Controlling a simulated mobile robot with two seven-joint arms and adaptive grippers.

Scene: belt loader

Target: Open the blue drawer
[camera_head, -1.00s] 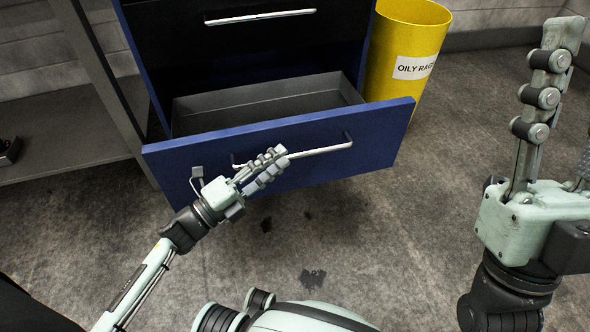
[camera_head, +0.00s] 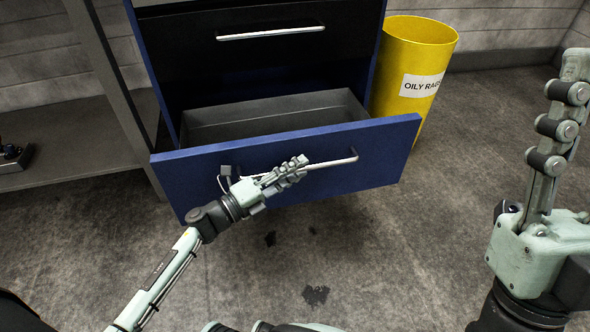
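The blue drawer (camera_head: 378,172) is pulled out of the dark cabinet, and its grey inside shows empty. A light bar handle (camera_head: 335,161) runs across its front. My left gripper (camera_head: 292,172) is at the left part of the handle, with its fingers over the bar. The fingers hide that part of the bar, and I cannot tell whether they are closed around it. My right gripper (camera_head: 562,110) is at the right edge, apart from the drawer, with one finger extended upward; the rest is cut off by the frame.
A black drawer (camera_head: 270,55) with a bar handle is shut above the blue one. A yellow bin (camera_head: 410,65) labelled for oily rags stands right of the cabinet. A grey shelf unit (camera_head: 65,140) is at the left. The concrete floor in front is clear, with dark stains.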

